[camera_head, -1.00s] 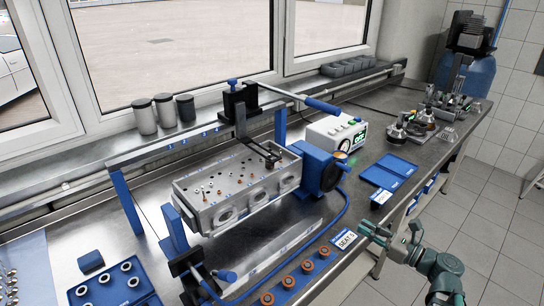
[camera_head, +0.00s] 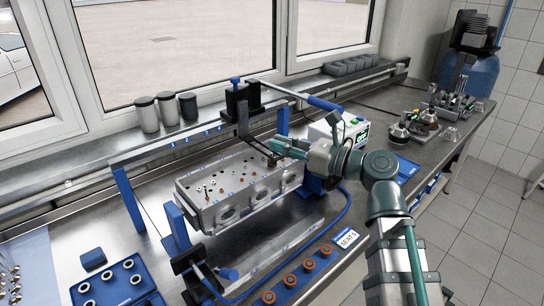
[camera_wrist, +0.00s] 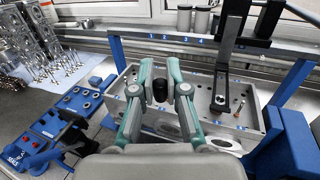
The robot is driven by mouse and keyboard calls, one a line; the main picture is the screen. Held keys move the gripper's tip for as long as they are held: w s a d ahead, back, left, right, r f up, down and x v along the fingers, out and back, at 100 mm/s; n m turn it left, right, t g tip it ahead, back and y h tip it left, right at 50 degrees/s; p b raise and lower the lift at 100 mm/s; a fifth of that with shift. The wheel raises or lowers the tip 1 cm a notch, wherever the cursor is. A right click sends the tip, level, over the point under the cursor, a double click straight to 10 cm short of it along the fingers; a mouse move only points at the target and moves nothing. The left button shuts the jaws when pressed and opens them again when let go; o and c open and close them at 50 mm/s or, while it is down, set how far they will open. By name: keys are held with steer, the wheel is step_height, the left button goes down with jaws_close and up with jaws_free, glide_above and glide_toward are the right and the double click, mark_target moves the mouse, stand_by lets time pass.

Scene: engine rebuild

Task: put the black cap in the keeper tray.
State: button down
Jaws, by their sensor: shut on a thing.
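My gripper (camera_head: 275,146) reaches in over the right part of the grey cylinder head (camera_head: 215,212), close to the black fork-ended lever (camera_head: 243,125). In the wrist view my gripper (camera_wrist: 160,88) is shut on the small black cap (camera_wrist: 160,90), held between the fingertips above the cylinder head. In the head view the cap cannot be made out. A flat blue tray (camera_head: 408,167) lies right of the head, partly behind my arm. Another blue tray (camera_head: 150,290) with metal rings is at the lower left. I cannot read which is the keeper tray.
A blue frame (camera_head: 128,200) surrounds the head, with the lever above it. A blue rail with orange rings (camera_head: 309,265) and a "SEAT 5" label (camera_head: 347,238) lies along the front. Several canisters (camera_head: 167,107) stand on the sill. A white display box (camera_head: 355,132) sits behind my arm.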

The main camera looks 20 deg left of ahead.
steer(key=shift+w+r+m+t, duration=0.6)
steer(key=shift+w+r+t, duration=0.3)
steer(key=shift+r, duration=0.1)
steer(key=p, duration=0.2)
glide_above(272, 153)
steer(key=f, duration=0.8)
steer(key=shift+s+d+f, duration=0.25)
steer(key=shift+s+f, duration=0.1)
steer(key=shift+s, duration=0.05)
steer(key=shift+w+a+f, duration=0.15)
steer(key=shift+w+f, duration=0.05)
steer(key=shift+f, duration=0.35)
steer(key=shift+w+a+f, duration=0.1)
steer(key=shift+w+f, duration=0.1)
steer(key=shift+f, duration=0.35)
steer(key=shift+f+p, duration=0.6)
steer(key=shift+f, duration=0.3)
steer(key=shift+f, duration=0.1)
